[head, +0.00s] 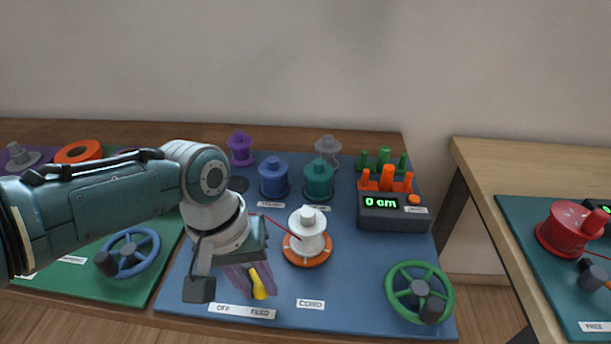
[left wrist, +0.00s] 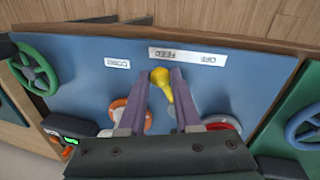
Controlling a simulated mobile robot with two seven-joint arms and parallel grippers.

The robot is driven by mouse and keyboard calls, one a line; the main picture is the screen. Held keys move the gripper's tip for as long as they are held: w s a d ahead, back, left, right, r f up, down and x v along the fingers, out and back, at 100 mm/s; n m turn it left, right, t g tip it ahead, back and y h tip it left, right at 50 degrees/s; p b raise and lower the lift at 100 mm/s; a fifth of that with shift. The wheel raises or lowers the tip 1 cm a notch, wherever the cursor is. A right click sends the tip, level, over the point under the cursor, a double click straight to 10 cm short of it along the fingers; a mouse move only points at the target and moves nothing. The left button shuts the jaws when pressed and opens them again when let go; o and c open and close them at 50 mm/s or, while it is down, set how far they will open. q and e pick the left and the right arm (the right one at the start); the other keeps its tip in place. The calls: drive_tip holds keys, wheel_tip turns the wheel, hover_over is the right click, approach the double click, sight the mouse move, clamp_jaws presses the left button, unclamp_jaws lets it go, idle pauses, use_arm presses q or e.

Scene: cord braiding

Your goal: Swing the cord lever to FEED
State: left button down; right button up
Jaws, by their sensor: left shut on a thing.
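The yellow cord lever (head: 259,284) stands on the blue board behind the OFF/FEED label (head: 242,311). Its knob is on the FEED side of that label. In the left wrist view the lever (left wrist: 160,75) also points towards the word FEED. My left gripper (head: 256,291) reaches down from above with its purple fingers around the lever. In the left wrist view the fingers (left wrist: 162,76) are shut on it near the knob. The gripper hides the lever's pivot in the head view. My right gripper is in neither view.
A white spool (head: 307,236) on an orange base, with a red cord, stands right of the gripper. Blue (head: 273,178) and teal (head: 318,180) spools are behind. A counter reading 0 cm (head: 394,208) and a green handwheel (head: 420,291) are at right.

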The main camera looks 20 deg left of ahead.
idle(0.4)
use_arm(q)
drive_tip(key=c, duration=0.6)
unclamp_jaws()
drive_tip(key=shift+c, duration=0.2)
wheel_tip(320, 180, up, 10)
drive_tip(key=a+p, duration=0.1)
drive_tip(key=p, duration=0.4)
drive_tip(key=shift+s+a, duration=0.3)
drive_tip(key=shift+a, duration=0.1)
drive_tip(key=shift+f, duration=0.1)
